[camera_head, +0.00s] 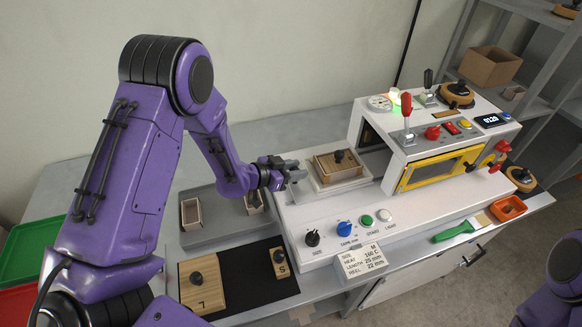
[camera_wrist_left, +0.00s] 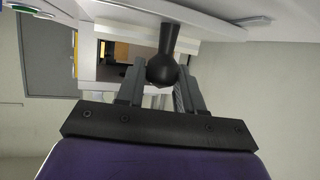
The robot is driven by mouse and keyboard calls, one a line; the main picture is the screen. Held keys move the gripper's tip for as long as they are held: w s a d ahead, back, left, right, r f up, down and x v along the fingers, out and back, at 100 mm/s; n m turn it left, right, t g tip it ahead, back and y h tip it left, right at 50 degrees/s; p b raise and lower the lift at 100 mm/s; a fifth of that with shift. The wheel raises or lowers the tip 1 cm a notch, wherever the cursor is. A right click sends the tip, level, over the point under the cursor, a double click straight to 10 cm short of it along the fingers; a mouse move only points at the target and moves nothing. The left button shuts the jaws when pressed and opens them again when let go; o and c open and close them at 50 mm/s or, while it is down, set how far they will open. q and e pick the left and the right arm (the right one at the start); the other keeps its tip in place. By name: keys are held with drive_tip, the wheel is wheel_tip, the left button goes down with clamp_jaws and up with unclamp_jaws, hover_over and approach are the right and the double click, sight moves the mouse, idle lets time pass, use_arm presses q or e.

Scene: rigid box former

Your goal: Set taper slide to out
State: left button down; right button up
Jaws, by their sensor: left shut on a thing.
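The stem leads to a pale part of the machine. In the head view the knob is hidden by the gripper. No label naming the taper slide is readable, so I cannot tell its setting. My right gripper is out of view.
A grey tray (camera_head: 222,226) and a black mat (camera_head: 240,279) lie to the left and front. A red-handled lever (camera_head: 406,108) stands on the housing.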

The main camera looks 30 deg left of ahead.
use_arm(q)
drive_tip(key=c, duration=0.8)
unclamp_jaws()
drive_tip(key=shift+s+a, duration=0.1)
drive_tip(key=b+v, duration=0.2)
drive_tip(key=v, duration=0.8)
drive_tip(key=shift+s+r, duration=0.15)
drive_tip(key=shift+s, duration=0.15)
drive_tip(key=shift+a+r, duration=0.1)
